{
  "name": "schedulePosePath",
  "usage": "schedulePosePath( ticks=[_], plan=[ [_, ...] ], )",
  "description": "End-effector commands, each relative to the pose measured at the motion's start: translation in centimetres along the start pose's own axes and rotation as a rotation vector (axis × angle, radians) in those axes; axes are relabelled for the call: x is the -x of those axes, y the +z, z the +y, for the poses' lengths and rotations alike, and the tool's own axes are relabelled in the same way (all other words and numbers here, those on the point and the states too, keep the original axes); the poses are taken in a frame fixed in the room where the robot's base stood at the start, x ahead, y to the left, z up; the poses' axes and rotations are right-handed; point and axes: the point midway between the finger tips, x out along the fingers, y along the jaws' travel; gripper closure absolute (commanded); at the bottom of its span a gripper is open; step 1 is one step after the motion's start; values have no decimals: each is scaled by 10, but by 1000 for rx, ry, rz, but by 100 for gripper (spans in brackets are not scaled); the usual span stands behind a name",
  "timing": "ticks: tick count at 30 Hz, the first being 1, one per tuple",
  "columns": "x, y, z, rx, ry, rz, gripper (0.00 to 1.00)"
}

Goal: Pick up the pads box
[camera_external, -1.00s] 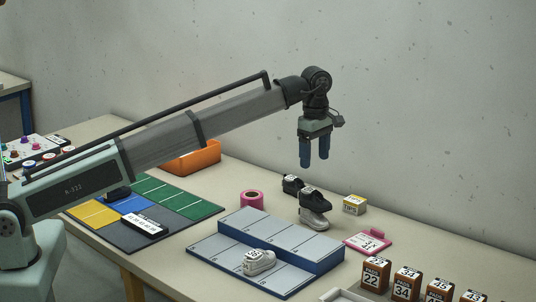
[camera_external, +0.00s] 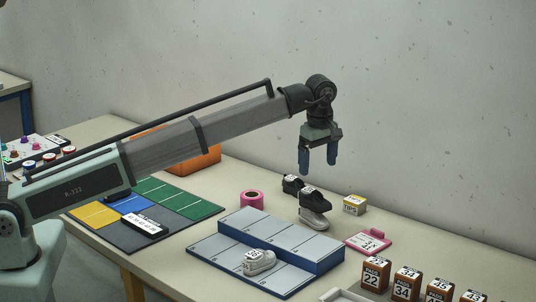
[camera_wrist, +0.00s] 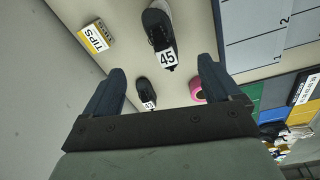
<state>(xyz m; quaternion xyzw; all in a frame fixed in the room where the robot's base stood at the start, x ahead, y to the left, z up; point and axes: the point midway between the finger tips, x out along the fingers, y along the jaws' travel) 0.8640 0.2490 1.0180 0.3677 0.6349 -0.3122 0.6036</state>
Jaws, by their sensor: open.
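My gripper (camera_external: 318,168) is open and empty, high above the table behind the grey stepped rack.
A light shoe (camera_external: 259,262) sits on the rack's lower step (camera_external: 213,250). A pink-edged card (camera_external: 368,241) lies right of the rack. An orange bin (camera_external: 200,161) is partly behind my arm.

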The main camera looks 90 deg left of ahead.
Motion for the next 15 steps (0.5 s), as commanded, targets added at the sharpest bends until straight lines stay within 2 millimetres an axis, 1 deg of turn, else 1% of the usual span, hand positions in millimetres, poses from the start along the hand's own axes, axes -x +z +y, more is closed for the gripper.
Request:
schedulePosePath(
  ticks=[1, 6, 15],
  plan=[
    [-7, 9, -3, -91, 18, 32, 10],
    [-24, 34, -7, -443, 70, 168, 10],
    [-42, 78, -15, -1080, 77, 456, 10]
  ],
)
